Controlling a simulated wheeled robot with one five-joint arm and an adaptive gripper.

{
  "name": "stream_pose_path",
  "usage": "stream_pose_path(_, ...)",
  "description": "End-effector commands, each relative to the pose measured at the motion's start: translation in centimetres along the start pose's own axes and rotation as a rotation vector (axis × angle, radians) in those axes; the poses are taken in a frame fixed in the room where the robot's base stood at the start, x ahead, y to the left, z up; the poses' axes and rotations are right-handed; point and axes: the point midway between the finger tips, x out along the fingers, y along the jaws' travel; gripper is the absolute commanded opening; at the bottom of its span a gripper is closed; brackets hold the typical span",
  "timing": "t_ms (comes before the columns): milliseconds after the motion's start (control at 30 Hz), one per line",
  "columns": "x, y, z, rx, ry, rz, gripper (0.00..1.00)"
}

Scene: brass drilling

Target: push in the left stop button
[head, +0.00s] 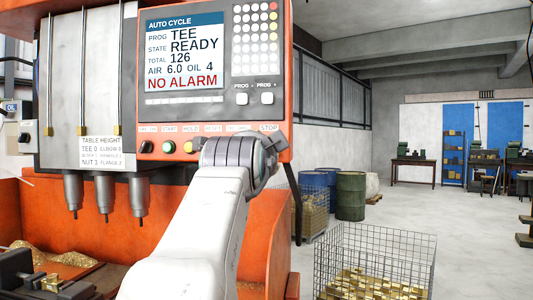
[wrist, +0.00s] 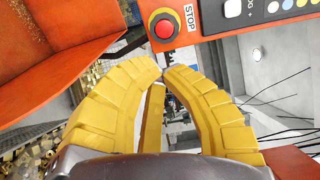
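In the wrist view a red stop button (wrist: 165,29) with a yellow surround sits at the upper middle on an orange panel, with a white STOP label (wrist: 190,18) beside it. My gripper (wrist: 162,70) has yellow fingers whose tips come together just below the button in the picture. They look shut and hold nothing. I see no contact with the button. In the head view the STOP label (head: 268,128) shows at the panel's lower right corner. My arm hides the button under it and my fingers there. I see only one stop button.
Drill spindles (head: 105,190) hang at the left. A wire basket (head: 375,262) with brass parts and a green drum (head: 350,196) stand at the right.

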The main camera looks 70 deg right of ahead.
Motion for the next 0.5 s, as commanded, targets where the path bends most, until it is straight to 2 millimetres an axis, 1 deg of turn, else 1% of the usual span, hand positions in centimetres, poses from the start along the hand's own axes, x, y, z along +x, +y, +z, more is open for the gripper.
stream_pose_path(367,0.09,0.0,0.0,0.001,0.0,0.001,0.0)
stream_pose_path(500,0.84,-0.08,0.0,0.001,0.0,0.004,0.0)
